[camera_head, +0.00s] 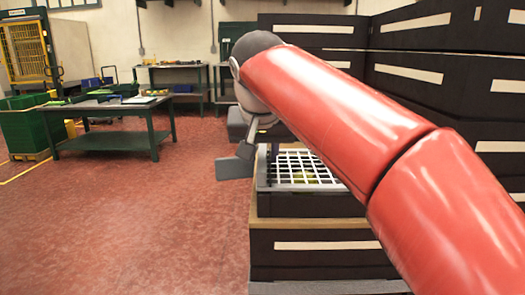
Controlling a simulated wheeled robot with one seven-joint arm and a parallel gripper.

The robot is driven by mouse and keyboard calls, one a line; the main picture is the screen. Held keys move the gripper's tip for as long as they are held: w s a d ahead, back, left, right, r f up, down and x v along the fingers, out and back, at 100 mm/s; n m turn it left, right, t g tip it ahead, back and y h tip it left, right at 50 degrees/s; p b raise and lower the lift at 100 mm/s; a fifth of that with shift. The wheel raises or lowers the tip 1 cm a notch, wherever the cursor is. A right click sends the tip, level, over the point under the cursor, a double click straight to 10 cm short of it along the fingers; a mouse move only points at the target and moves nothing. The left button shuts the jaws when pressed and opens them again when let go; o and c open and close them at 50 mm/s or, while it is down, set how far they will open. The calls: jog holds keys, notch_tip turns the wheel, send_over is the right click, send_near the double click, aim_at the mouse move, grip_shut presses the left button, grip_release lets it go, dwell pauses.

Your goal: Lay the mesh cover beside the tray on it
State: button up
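My gripper (245,160) hangs at the left edge of the mesh, with one grey finger pad pointing down and left. The other finger is not clear, so I cannot tell whether the gripper holds the mesh or is apart from it.
The tray stands on a stack of black crates with pale label strips (320,245). Taller stacks of black crates (430,75) rise behind and to the right. A green work table (115,115) stands far left, near green crates (25,128). The red floor (150,220) at left is clear.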

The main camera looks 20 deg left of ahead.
jog(key=shift+o, duration=0.6)
jog(key=shift+r, duration=0.1)
jog(key=shift+r, duration=0.35)
jog(key=p+v, duration=0.3)
jog(key=v, duration=0.9)
jog(key=s+d+f+h, duration=0.1)
jog(key=s+d+f, duration=0.1)
jog(key=d+f, duration=0.8)
jog(key=s+d+f+m, duration=0.1)
jog(key=s+d+f, duration=0.5)
jog(key=d+f, duration=0.3)
jog(key=s+d+f+m, duration=0.1)
jog(key=s+d+f, duration=0.5)
jog(key=d+f, duration=0.3)
notch_tip(320, 180, down, 3)
jog(key=shift+f+m+g, duration=0.1)
jog(key=shift+m+g, duration=0.3)
